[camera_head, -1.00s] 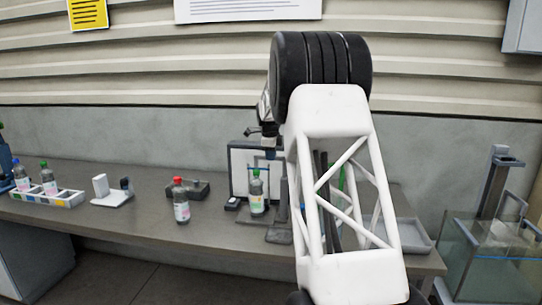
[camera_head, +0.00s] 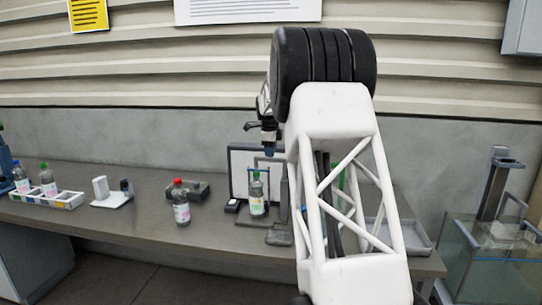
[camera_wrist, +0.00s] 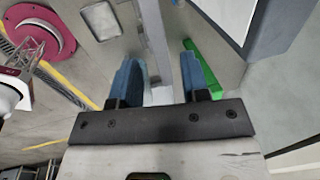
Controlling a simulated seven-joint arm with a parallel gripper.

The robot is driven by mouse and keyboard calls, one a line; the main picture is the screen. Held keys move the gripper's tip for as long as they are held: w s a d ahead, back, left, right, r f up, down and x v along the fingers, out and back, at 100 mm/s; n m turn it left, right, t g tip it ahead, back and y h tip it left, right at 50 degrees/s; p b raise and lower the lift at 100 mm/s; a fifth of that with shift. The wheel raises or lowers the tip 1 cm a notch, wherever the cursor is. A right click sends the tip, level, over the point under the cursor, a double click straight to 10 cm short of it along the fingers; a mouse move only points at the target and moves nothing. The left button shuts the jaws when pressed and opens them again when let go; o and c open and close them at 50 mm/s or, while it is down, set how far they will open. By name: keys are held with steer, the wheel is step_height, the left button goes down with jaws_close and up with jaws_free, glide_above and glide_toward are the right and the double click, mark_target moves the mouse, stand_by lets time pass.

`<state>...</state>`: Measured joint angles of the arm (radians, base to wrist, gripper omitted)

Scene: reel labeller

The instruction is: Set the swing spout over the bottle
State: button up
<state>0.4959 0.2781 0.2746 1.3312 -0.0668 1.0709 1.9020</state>
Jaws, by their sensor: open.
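A dark post (camera_head: 284,205) on a base stands just right of the bottle. I cannot tell for certain which part is the swing spout; my arm hides much of that area.
A red-capped bottle (camera_head: 181,203) stands to the left, near a dark block (camera_head: 198,189). A grey tray (camera_head: 412,236) and a glass tank (camera_head: 500,265) are at right. A green bar (camera_wrist: 203,70) lies beside the right finger.

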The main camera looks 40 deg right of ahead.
steer(key=shift+s+a+r, duration=0.1)
steer(key=shift+r, duration=0.65)
steer(key=shift+s+a+r, duration=0.15)
steer(key=shift+r, duration=0.65)
steer(key=shift+s+a+r, duration=0.1)
steer(key=shift+r, duration=0.65)
steer(key=s+a+r+n, duration=0.2)
steer(key=s+a+n, duration=0.5)
steer(key=s+a, duration=0.6)
steer(key=s+a+r+n, duration=0.1)
steer(key=s+a+n, duration=0.65)
steer(key=a, duration=0.85)
steer(key=s+a+f+n, duration=0.4)
steer(key=s+a, duration=0.1)
steer(key=s, duration=0.6)
steer(key=s+a+f+n+y, duration=0.1)
steer(key=s+a+f+n, duration=0.3)
steer(key=s, duration=0.6)
steer(key=s+a+f+n+t, duration=0.1)
steer(key=s+a+f+n, duration=0.3)
steer(key=s+a, duration=0.3)
steer(key=s, duration=0.4)
steer(key=shift+s+f, duration=0.35)
steer(key=shift+f, duration=0.05)
